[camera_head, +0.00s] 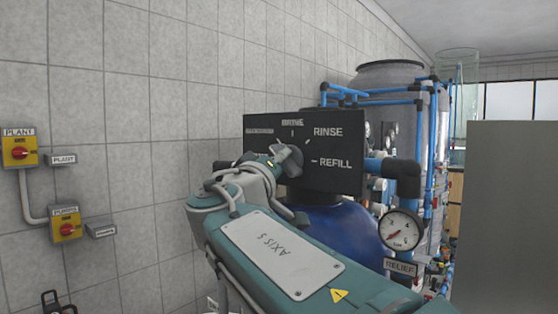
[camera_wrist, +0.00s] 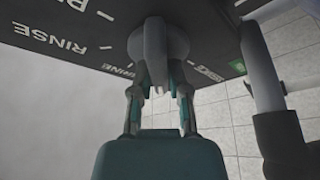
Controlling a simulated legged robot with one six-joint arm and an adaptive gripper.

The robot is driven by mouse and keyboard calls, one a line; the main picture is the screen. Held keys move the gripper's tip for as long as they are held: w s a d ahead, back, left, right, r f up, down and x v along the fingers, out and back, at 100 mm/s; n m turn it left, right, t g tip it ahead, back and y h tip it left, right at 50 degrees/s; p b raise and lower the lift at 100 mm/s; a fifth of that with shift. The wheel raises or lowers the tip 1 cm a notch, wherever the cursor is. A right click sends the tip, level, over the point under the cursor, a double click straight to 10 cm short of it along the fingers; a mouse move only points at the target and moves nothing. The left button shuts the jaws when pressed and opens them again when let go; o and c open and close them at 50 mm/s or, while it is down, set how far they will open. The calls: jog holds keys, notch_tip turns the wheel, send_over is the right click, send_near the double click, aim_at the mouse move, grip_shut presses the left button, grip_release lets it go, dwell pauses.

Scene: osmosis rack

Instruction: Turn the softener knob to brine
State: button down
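The softener knob (camera_head: 290,161) is a grey round dial with a raised grip bar on a black panel (camera_head: 345,185). In the wrist view the knob (camera_wrist: 157,48) shows its bar running roughly up and down the picture, its lower end between the "BRINE" mark and another label at right. The "BRINE" label (camera_head: 292,122) is at the panel's top, partly tilted from view. My gripper (camera_wrist: 160,88) has its two fingers apart, on either side of the bar's lower end, with gaps seeming to show. In the head view my wrist hides the fingers and part of the knob.
"RINSE" (camera_head: 328,132) and "REFILL" (camera_head: 335,163) are marked to the right. A blue tank (camera_head: 345,235) is below the panel. A pressure gauge (camera_head: 400,230) and dark pipe (camera_head: 402,175) stand at right. The tiled wall (camera_head: 130,120) is at left.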

jog(key=shift+f+m, duration=0.15)
jog(key=shift+m, duration=0.25)
jog(key=m+h, duration=0.2)
jog(key=m, duration=0.2)
jog(key=shift+m+g, duration=0.3)
jog(key=shift+m, duration=0.1)
jog(key=shift+m+g+h, duration=0.45)
jog(key=shift+m+h, duration=0.4)
jog(key=shift+m, duration=0.8)
jog(key=shift+m+g+h, duration=0.45)
jog(key=shift+m+h, duration=0.4)
jog(key=shift+m, duration=0.8)
jog(key=shift+f, duration=0.1)
jog(key=c, duration=0.6)
grip_release()
jog(key=shift+c, duration=0.2)
jog(key=shift+m, duration=0.3)
